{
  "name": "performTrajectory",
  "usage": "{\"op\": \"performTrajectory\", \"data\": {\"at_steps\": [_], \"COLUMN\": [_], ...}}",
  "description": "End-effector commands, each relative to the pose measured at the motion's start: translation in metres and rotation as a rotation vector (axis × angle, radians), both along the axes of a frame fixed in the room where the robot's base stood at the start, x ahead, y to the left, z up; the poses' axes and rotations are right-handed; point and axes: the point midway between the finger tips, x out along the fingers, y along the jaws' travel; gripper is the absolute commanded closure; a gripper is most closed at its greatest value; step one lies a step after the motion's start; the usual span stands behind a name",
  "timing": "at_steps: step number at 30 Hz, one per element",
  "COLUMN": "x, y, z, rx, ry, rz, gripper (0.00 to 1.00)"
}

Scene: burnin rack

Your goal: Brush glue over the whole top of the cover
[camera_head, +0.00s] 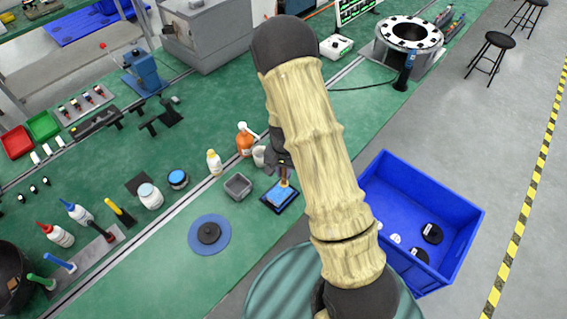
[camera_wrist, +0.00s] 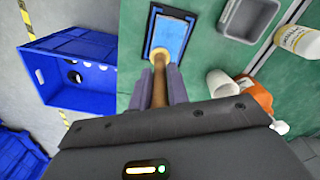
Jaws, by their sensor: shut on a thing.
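My gripper (camera_head: 281,163) is shut on a brush (camera_wrist: 159,88) with a brown wooden handle, pointing away from the wrist. The handle also shows below my gripper in the head view (camera_head: 284,177). The brush's pale tip (camera_wrist: 160,54) is over the near end of the cover (camera_wrist: 170,36), a light-blue rectangle in a dark frame. In the head view the cover (camera_head: 281,196) lies at the bench's front edge, below my gripper. I cannot tell whether the tip touches it. My gripper and the brush hide part of the cover. No glue layer can be made out on it.
A grey square tray (camera_head: 238,187), a white cup (camera_head: 259,156), an orange bottle (camera_head: 245,140) and a white bottle (camera_head: 214,163) stand close by. A blue crate (camera_head: 462,236) with dark round parts stands right of the bench. A blue disc (camera_head: 194,236) lies to the left.

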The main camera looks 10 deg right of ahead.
Motion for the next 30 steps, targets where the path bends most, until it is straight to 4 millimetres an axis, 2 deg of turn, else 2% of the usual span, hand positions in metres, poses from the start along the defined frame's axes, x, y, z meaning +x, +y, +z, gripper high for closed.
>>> {"op": "performTrajectory", "data": {"at_steps": [3, 8, 30], "x": [0.0, 0.0, 0.001], "y": [0.0, -0.001, -0.003], "z": [0.015, 0.023, 0.018], "rx": [0.0, 0.0, 0.0], "ry": [-0.001, -0.001, 0.0], "rz": [0.0, -0.002, 0.012], "gripper": [1.0, 1.0, 1.0]}}
